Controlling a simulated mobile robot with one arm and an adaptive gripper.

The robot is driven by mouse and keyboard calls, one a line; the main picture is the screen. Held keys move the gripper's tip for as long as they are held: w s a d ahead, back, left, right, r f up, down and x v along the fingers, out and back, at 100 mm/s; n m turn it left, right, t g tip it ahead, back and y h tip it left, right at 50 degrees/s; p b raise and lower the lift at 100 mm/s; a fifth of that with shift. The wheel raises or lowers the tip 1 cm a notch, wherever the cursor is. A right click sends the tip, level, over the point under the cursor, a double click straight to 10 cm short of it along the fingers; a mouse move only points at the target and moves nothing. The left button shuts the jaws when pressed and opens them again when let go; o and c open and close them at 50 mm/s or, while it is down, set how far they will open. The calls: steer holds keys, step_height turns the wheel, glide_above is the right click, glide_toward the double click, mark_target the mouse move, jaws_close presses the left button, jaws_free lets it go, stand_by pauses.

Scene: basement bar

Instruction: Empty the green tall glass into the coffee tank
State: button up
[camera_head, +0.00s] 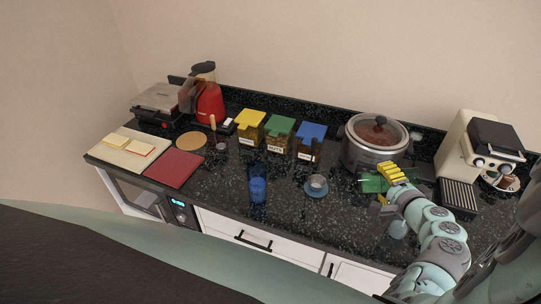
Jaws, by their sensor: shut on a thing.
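My gripper (385,187) is at the right part of the counter, in front of the slow cooker. It is shut on a green tall glass (371,184), which is partly hidden by the yellow and grey fingers. The glass's exact tilt and its contents cannot be made out. The coffee machine (457,143), cream with a black top, stands to the right of my gripper, apart from the glass. I cannot make out which part of it is the coffee tank.
A slow cooker (359,153) stands close behind my gripper. Lidded yellow (249,118), green (280,125) and blue (312,131) boxes line the back. The middle front counter is clear.

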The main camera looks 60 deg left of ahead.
steer(key=shift+w+d+r+m+y, duration=0.2)
steer(key=shift+w+r+m+y, duration=0.1)
steer(key=shift+r+m, duration=0.1)
stand_by(0.8)
steer(key=shift+w+d+f+m+g+y+b, duration=0.15)
steer(key=shift+m+g+y+b, duration=0.2)
steer(key=shift+m+b, duration=0.35)
stand_by(1.1)
steer(key=shift+r+y, duration=0.25)
steer(key=shift+r, duration=0.05)
